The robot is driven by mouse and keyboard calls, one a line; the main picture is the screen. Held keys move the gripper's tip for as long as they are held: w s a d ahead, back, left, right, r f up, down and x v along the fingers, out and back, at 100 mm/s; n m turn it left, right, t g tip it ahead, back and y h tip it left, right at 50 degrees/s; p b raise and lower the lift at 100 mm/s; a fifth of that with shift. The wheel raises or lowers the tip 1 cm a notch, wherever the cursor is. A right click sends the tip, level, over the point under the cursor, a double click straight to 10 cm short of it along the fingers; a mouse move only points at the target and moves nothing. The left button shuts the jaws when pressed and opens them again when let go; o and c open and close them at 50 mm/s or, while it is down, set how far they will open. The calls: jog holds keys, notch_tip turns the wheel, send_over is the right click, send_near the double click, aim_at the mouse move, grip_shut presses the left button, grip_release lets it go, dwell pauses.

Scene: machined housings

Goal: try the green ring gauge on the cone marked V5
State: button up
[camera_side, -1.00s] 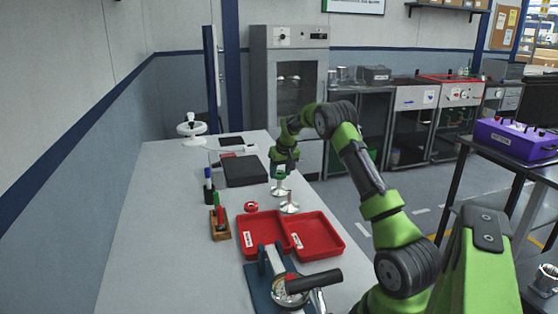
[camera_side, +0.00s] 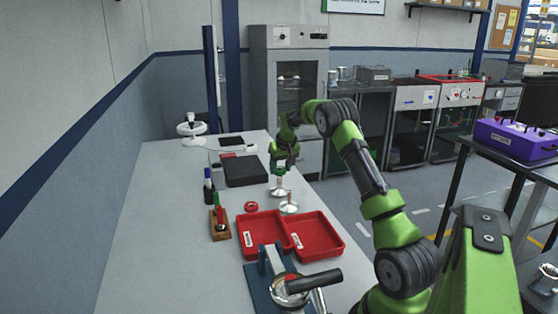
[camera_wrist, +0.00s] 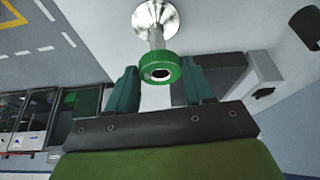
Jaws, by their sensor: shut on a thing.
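The green ring gauge (camera_wrist: 160,68) is held between the two fingers of my gripper (camera_wrist: 160,86), its dark bore facing the wrist camera. A silver cone (camera_wrist: 155,36) on a round flared base stands just beyond the ring, which hides its tip. I cannot tell whether the ring is around the tip or just above it. In the side view my gripper (camera_side: 282,160) is over the farther of two silver cones (camera_side: 279,190). The nearer cone (camera_side: 289,208) stands beside it, by the red trays. No V5 mark is readable.
Two red trays (camera_side: 320,236) lie nearer the camera, with a red ring (camera_side: 251,206) behind them. A pen holder (camera_side: 220,228), a dark box (camera_side: 245,171) and a blue-based fixture (camera_side: 262,284) are also on the bench. The bench's left side is clear.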

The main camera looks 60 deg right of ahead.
jog(key=shift+r, duration=1.15)
jog(key=shift+r, duration=2.5)
